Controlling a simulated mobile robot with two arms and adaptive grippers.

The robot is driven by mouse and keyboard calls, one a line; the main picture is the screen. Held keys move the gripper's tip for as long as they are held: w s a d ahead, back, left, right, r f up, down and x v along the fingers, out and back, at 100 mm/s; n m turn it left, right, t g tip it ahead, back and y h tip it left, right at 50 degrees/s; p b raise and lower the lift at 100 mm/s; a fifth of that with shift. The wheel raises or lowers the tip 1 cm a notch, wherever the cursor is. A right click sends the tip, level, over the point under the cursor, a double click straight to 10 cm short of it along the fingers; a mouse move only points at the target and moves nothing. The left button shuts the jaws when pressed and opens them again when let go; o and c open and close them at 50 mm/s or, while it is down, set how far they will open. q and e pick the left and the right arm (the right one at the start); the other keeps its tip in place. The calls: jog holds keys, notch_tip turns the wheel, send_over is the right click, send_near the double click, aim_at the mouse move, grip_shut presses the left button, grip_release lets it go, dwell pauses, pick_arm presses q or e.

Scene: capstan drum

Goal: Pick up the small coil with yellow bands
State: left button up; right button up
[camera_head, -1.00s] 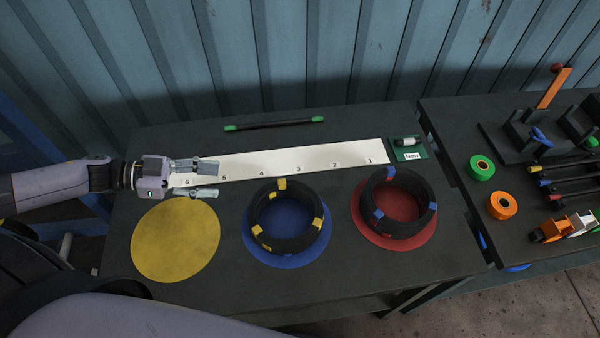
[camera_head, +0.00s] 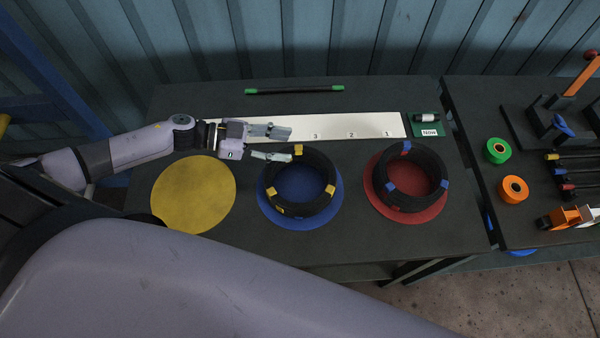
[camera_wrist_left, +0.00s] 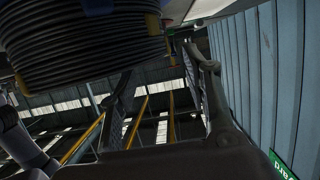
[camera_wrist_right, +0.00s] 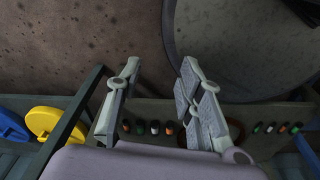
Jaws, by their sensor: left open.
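The small black coil with yellow bands (camera_head: 299,207) lies on the blue round mat (camera_head: 328,219). My left gripper (camera_head: 281,144) is open and empty at the coil's far left edge, its nearer finger close to the rim; I cannot tell whether they touch. In the left wrist view the coil's black windings (camera_wrist_left: 85,40) fill the upper left, beside the open fingers (camera_wrist_left: 165,85). My right gripper (camera_wrist_right: 158,80) shows only in its own wrist view, with its fingers apart and nothing between them.
A black coil with blue bands (camera_head: 412,205) lies on the red mat (camera_head: 440,207) to the right. The yellow mat (camera_head: 194,195) is bare. A white numbered strip (camera_head: 380,126) runs behind the coils, with a green-ended black rod (camera_head: 295,91) beyond. Tape rolls sit on the right table.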

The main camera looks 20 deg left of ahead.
aim_at(300, 148)
pick_arm(q)
jog(key=shift+w+d+f, duration=0.1)
jog(key=shift+w+d, duration=0.05)
jog(key=shift+d, duration=0.25)
jog(key=p+x, duration=0.1)
jog(key=x, duration=0.2)
jog(key=shift+w+f+p, duration=0.1)
jog(key=shift+f+p, duration=0.2)
jog(key=shift+p, duration=0.1)
jog(key=shift+w+d+f, duration=0.2)
jog(key=shift+d+f, duration=0.05)
jog(key=shift+d, duration=0.15)
pick_arm(e)
jog(key=shift+s+r, duration=0.7)
jog(key=shift+r, duration=0.25)
pick_arm(q)
jog(key=shift+c, duration=0.5)
jog(key=shift+c, duration=0.7)
grip_shut()
pick_arm(e)
jog(key=shift+w, duration=0.15)
pick_arm(q)
jog(key=shift+r, duration=0.1)
